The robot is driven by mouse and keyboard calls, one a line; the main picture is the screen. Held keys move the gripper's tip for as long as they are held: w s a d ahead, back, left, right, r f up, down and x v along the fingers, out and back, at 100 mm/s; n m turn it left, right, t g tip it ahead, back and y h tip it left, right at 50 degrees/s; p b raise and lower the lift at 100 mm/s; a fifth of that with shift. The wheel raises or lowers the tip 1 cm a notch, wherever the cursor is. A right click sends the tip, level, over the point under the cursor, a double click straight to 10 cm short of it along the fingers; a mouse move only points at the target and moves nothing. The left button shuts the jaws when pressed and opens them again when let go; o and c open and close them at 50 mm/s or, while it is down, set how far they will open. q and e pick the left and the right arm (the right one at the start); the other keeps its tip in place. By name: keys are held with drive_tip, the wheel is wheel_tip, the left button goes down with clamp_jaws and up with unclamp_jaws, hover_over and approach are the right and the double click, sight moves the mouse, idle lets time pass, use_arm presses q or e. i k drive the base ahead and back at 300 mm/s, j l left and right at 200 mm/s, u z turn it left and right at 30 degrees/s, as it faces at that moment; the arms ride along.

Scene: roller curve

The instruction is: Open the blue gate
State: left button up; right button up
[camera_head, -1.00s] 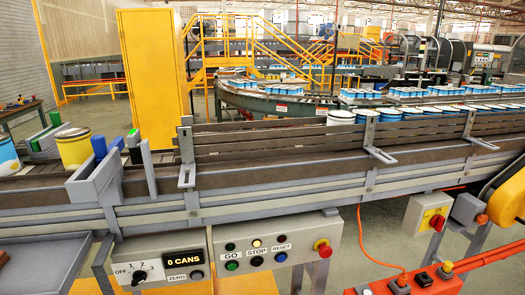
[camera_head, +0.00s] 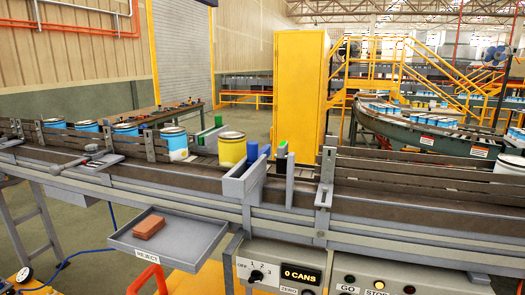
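A blue block (camera_head: 252,153), which I take to be the blue gate's top, stands upright at the near side of the conveyor beside a grey channel-shaped bracket (camera_head: 244,182). A second blue piece (camera_head: 265,150) shows just right of it. A yellow can (camera_head: 232,148) stands on the belt immediately left of the blue block; I cannot tell whether they touch. Green-topped pieces stand to the right (camera_head: 283,148) and at the far side of the belt (camera_head: 210,134). Whether the gate is open or shut is unclear. Neither of my grippers is in view.
Several blue-and-white cans, one nearest the yellow can (camera_head: 174,142), line the belt to the left. A reject tray (camera_head: 190,240) with a reddish-brown block (camera_head: 149,227) hangs in front. A control panel (camera_head: 300,262) reads "0 CANS". A yellow cabinet (camera_head: 298,90) stands behind.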

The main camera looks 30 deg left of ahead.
sight(252, 147)
drive_tip(key=j+z, duration=0.2)
drive_tip(key=j, duration=0.65)
drive_tip(key=k+j+z, duration=0.2)
drive_tip(key=j, duration=0.6)
drive_tip(key=i, duration=0.1)
